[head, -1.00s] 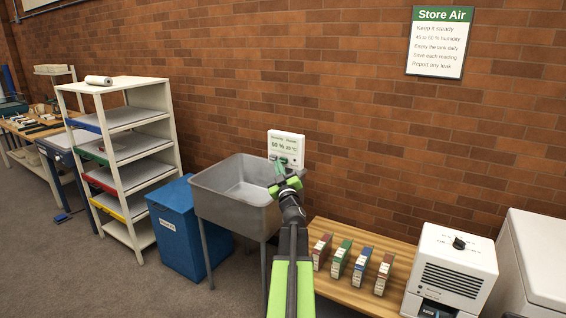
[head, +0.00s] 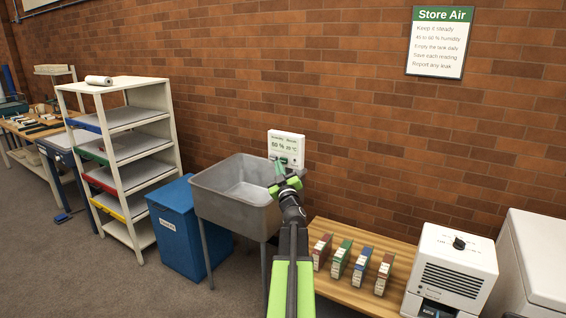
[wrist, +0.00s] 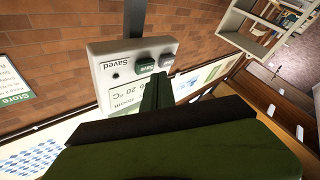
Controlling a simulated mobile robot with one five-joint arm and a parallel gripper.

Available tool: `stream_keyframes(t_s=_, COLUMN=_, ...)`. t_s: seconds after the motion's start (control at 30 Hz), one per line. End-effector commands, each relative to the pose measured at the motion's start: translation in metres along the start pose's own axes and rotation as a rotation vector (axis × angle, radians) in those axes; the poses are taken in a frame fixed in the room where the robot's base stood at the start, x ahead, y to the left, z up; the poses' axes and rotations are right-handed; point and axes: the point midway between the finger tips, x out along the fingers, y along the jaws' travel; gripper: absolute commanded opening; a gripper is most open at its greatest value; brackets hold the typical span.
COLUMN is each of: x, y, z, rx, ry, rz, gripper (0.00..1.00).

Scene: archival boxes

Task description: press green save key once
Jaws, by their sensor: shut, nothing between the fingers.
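The white wall unit (head: 287,139) hangs on the brick wall above the sink and reads 60 % and 20 °C. In the wrist view it appears turned over (wrist: 100,62). Its green save key (wrist: 145,66) sits beside a grey key (wrist: 166,60). A small round lamp (wrist: 115,75) by the word "Saved" looks dark. My gripper (head: 280,167) is shut and empty, with its tips right in front of the unit. In the wrist view the dark green fingertips (wrist: 157,80) end at the edge of the green key. I cannot tell whether they touch it.
A grey metal sink (head: 215,203) stands below and left of the unit, with a blue bin (head: 172,245) and a shelf rack (head: 143,172) further left. A wooden bench (head: 345,290) with several small boxes and a white machine (head: 455,262) are at the right.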

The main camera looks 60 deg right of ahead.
Motion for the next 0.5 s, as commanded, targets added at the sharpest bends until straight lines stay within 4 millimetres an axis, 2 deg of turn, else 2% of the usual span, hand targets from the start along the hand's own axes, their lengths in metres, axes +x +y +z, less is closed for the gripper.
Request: stream_keyframes(t_s=0.5, x=0.0052, y=0.0033, z=0.0034, rx=0.0, ry=0.0, rz=0.0, gripper=0.0)
